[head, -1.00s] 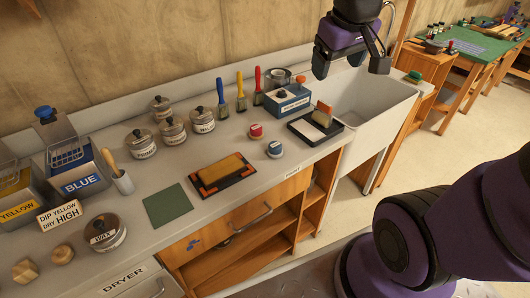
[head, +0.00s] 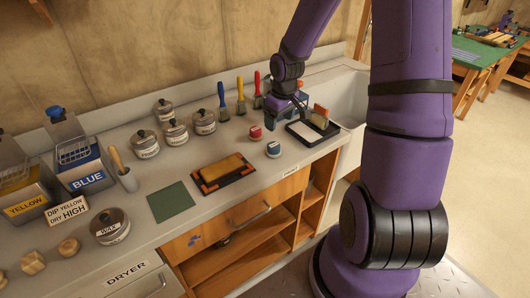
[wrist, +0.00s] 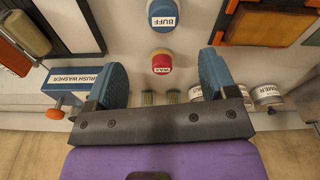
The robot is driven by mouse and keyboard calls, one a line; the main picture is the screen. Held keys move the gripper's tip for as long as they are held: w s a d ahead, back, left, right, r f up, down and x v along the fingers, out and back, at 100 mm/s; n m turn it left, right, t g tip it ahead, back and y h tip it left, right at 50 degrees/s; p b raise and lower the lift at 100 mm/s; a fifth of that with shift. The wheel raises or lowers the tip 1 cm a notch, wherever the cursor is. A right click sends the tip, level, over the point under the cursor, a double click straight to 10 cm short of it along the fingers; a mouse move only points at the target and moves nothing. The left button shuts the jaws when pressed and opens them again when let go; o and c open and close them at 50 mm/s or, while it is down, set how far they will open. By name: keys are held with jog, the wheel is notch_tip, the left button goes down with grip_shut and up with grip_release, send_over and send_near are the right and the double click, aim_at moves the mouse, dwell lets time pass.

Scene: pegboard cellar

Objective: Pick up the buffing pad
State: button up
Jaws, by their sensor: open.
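The buffing pad is a small round blue-topped pad (head: 273,149) on the counter; in the wrist view its label reads BUFF (wrist: 163,14), at the top edge and partly cut off. A similar red-topped pad labelled WAX (wrist: 162,62) stands beside it, nearer the wall; it also shows in the head view (head: 255,132). My gripper (head: 287,120) is open and empty above the counter, just behind and right of the blue pad. In the wrist view the red pad appears between the fingers (wrist: 164,72), and the blue pad lies beyond their tips.
A blue brush washer box (wrist: 75,83) stands close beside one finger. A black tray (head: 314,135) lies to the right, and a black-and-orange tray with a yellow block (head: 222,167) to the left. Brushes (head: 240,95) and lidded tins (head: 204,122) stand behind. Bare counter lies in front of the pads.

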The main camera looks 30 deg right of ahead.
jog(key=shift+w+a+f, duration=0.15)
jog(key=shift+w+f, duration=0.05)
jog(key=shift+f, duration=0.65)
send_over(274, 145)
jog(key=f, duration=0.4)
jog(key=shift+s+f, duration=0.2)
jog(key=shift+s, duration=0.05)
jog(key=shift+w+f, duration=0.2)
jog(key=shift+f, duration=1.35)
jog(key=shift+w+f, duration=0.15)
jog(key=shift+f, duration=1.35)
jog(key=c, duration=1)
jog(key=shift+r, duration=0.1)
